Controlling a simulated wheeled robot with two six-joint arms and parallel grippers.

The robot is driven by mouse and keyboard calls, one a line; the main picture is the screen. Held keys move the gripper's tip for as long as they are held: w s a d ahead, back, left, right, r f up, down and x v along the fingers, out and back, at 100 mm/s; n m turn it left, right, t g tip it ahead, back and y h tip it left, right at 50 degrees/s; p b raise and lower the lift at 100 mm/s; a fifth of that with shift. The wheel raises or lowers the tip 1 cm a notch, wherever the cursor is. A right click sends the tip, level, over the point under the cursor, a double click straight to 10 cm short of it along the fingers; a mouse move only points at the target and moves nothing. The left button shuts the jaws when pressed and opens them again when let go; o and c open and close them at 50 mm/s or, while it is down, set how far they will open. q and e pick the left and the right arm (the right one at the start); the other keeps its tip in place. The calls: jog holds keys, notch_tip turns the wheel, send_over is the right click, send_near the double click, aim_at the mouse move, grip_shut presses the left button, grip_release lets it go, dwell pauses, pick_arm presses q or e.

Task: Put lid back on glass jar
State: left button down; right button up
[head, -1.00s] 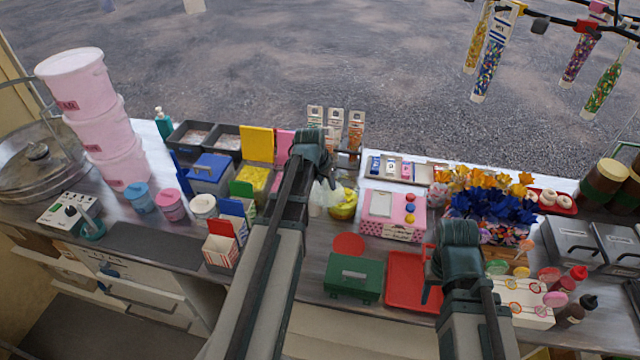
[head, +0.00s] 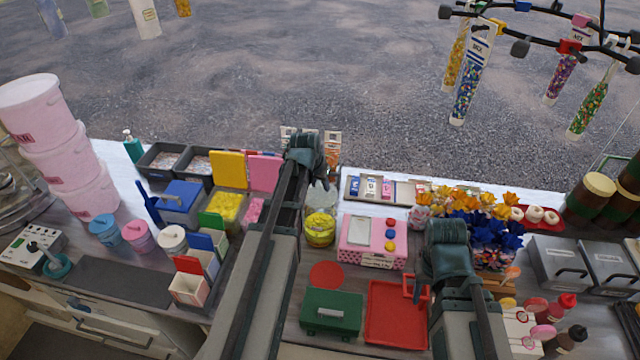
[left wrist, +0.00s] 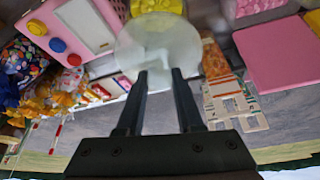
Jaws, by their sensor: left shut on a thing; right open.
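The glass jar (head: 320,230) with yellow sweets stands on the counter left of the pink box. A bit of its yellow shows at the top of the left wrist view (left wrist: 157,5). My left gripper (head: 308,172) is above and behind the jar. It is shut on the lid, a clear round disc (left wrist: 157,45) in the left wrist view. The lid looks held above the jar, and I cannot tell whether it touches the rim. My arm hides part of the space left of the jar. My right gripper (head: 420,288) is open and empty near the red tray.
A pink box (head: 372,243) with coloured buttons stands right of the jar. Card packets (head: 332,148) stand behind it. A red disc (head: 326,275), a green case (head: 331,311) and a red tray (head: 392,318) lie in front. Yellow and pink bins are on the left.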

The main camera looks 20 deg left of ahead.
aim_at(319, 194)
pick_arm(q)
jog(key=shift+f+b, duration=2.95)
jog(key=shift+f, duration=0.1)
jog(key=shift+f, duration=0.15)
grip_release()
dwell(0.3)
jog(key=shift+r+p, duration=3.45)
jog(key=shift+r, duration=0.15)
